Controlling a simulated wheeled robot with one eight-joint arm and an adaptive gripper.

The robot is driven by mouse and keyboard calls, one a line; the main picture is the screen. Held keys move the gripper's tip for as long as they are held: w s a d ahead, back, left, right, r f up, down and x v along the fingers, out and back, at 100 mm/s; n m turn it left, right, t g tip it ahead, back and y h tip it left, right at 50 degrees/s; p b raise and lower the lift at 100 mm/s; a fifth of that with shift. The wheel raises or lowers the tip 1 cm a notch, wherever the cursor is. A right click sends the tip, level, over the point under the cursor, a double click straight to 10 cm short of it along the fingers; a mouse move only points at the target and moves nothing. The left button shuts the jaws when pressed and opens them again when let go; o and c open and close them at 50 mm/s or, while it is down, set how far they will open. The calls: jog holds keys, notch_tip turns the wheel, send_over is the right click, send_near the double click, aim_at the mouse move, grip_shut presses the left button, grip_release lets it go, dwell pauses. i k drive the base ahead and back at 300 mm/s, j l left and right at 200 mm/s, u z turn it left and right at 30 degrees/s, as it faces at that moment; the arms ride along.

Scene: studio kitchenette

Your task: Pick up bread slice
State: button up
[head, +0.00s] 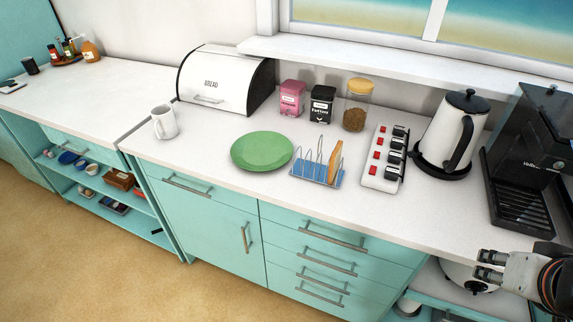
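One bread slice (336,160) stands upright in the right part of a wire toast rack (312,173) with a blue base, on the white counter. My gripper (482,266) is at the lower right of the head view, well to the right of the rack and nearer to me. Its two fingers point left and are apart, with nothing seen between them. The lower part of the slice is partly hidden by the rack's wires.
A green plate (262,151) lies left of the rack. A power strip (383,160) with plugs and a kettle (452,135) stand right of it. A coffee machine (530,160) is at the right edge. Jars (357,105) and a bread box (225,80) stand behind. The counter front is clear.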

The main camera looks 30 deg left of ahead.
aim_at(335, 159)
jog(key=u, duration=1)
jog(key=k+l+z, duration=0.1)
jog(key=l+z, duration=0.15)
jog(key=z, duration=0.2)
jog(key=l+z, duration=0.25)
jog(key=z, duration=0.25)
jog(key=l+z, duration=0.45)
jog(key=j+u, duration=0.1)
jog(key=u, duration=1.55)
jog(key=i+j+u, duration=0.1)
jog(key=j, duration=0.1)
